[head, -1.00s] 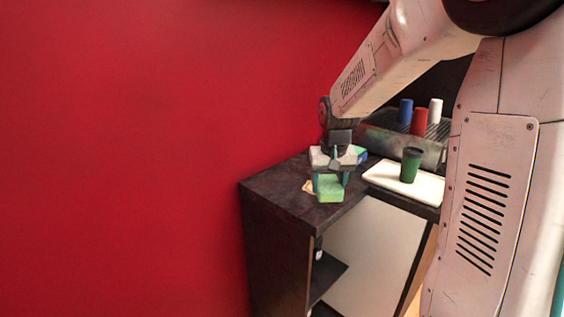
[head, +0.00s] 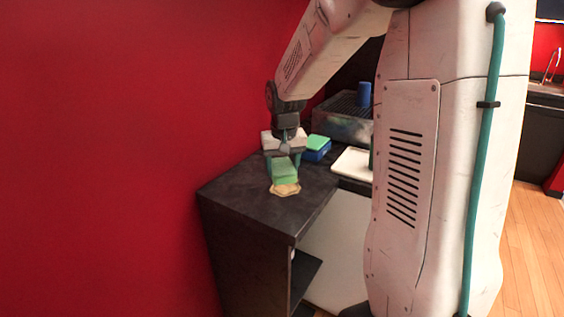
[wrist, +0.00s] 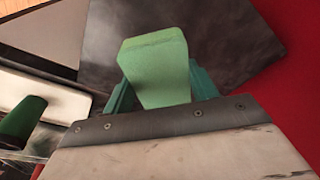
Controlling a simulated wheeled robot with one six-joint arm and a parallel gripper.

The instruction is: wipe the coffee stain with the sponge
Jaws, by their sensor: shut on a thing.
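A green sponge (head: 285,170) is held between the fingers of my gripper (head: 283,165), over the dark counter (head: 240,192). The coffee stain (head: 286,189) is a tan patch on the counter, just below and in front of the sponge in the head view. I cannot tell if the sponge touches it. In the wrist view the sponge (wrist: 156,70) sticks out from my shut gripper (wrist: 158,85), and the stain does not show there, perhaps hidden behind the sponge.
A blue and green block (head: 317,149) lies behind the gripper. A white tray (head: 352,163) is to the right, with a dark green cup (wrist: 22,118) on it in the wrist view. A rack (head: 342,122) with a blue cup (head: 364,94) stands behind. A red wall is at left.

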